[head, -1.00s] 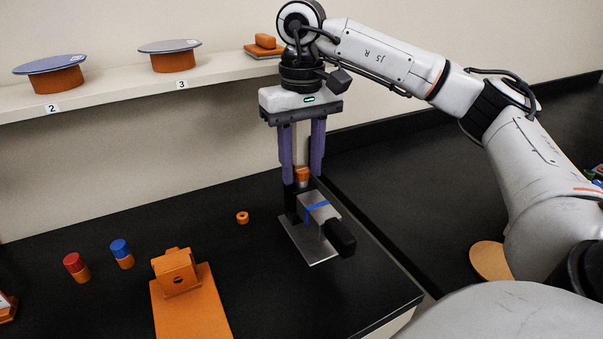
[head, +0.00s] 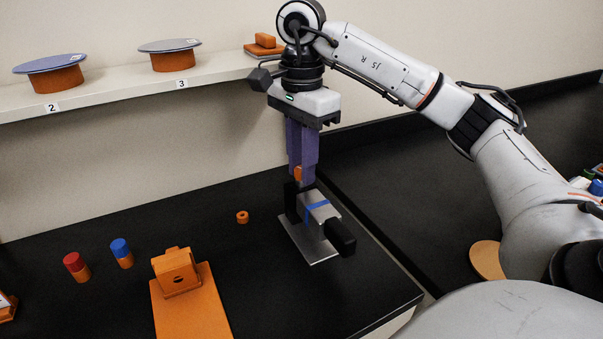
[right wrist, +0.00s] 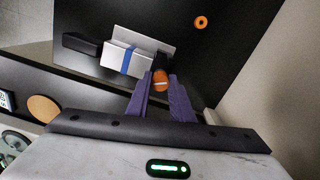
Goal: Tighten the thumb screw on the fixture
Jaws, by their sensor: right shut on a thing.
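The fixture is a thin metal plate (head: 322,254) on the black bench, with a black post (head: 291,203) and a grey block (head: 322,212) wrapped by a blue band and ending in a black part. The orange thumb screw (head: 298,174) sits at the top of the post, partly hidden by a finger. It also shows in the right wrist view (right wrist: 161,82) between the fingertips. My right gripper (head: 301,180) points straight down with its purple fingers shut on the thumb screw. My left gripper is out of view.
An orange ring (head: 242,217) lies left of the fixture. An orange stand (head: 190,300), a red-topped cylinder (head: 76,266) and a blue-topped cylinder (head: 122,253) stand further left. A shelf (head: 120,93) with orange, disc-topped pieces runs along the wall.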

